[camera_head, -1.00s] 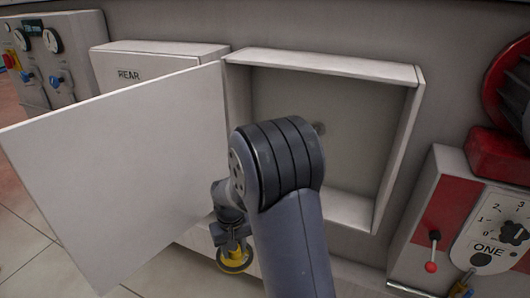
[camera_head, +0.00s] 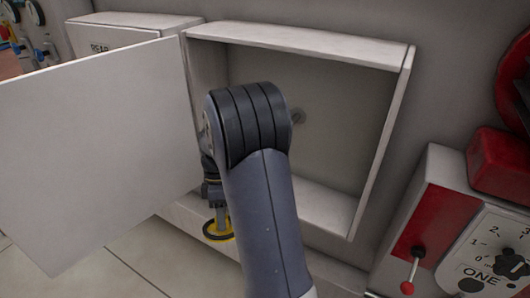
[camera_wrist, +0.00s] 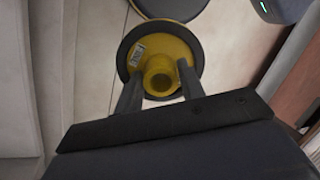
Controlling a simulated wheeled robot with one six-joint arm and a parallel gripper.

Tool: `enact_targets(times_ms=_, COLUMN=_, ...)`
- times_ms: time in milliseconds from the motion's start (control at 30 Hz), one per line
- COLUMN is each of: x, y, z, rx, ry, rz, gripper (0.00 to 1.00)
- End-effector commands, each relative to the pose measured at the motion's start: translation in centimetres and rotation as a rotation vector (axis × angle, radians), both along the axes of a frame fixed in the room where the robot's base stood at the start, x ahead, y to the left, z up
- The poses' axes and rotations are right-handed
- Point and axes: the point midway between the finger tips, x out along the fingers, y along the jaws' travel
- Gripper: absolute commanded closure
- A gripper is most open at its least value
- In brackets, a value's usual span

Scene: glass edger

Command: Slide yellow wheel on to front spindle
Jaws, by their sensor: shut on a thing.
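The yellow wheel (camera_head: 210,230), with a dark rim, is low in the head view in front of the machine, below the open compartment. In the wrist view the yellow wheel (camera_wrist: 185,48) faces the camera with a small label and a round hollow hub. My gripper (camera_wrist: 160,76) is shut on its hub, one finger on each side. In the head view my gripper (camera_head: 221,217) points down at the wheel, partly behind my arm.
The open compartment (camera_head: 300,34) has raised walls on its sides, top and bottom. Its white door (camera_head: 95,140) swings out to the left. A closed box (camera_head: 130,20), marked REAR in the earlier view, stands behind it. A control panel with a red-knobbed lever (camera_head: 412,270) is at right.

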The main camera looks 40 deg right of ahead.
Motion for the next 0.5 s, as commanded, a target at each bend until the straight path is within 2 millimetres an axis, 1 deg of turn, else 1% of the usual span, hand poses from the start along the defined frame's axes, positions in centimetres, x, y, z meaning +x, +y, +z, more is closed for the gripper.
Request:
enact_targets(times_ms=100, x=-0.5, y=-1.8, z=0.8, rx=0.04, ry=0.093, rz=0.257, gripper=0.99)
enact_targets(times_ms=267, x=-1.3, y=-4.1, z=2.6, rx=0.059, ry=0.258, rz=0.644, gripper=0.99)
enact_targets(times_ms=400, x=-1.9, y=-5.8, z=4.3, rx=0.024, ry=0.425, rz=0.993, gripper=0.99)
enact_targets(times_ms=500, x=-2.4, y=-7.0, z=5.6, rx=-0.034, ry=0.538, rz=1.219, gripper=0.99)
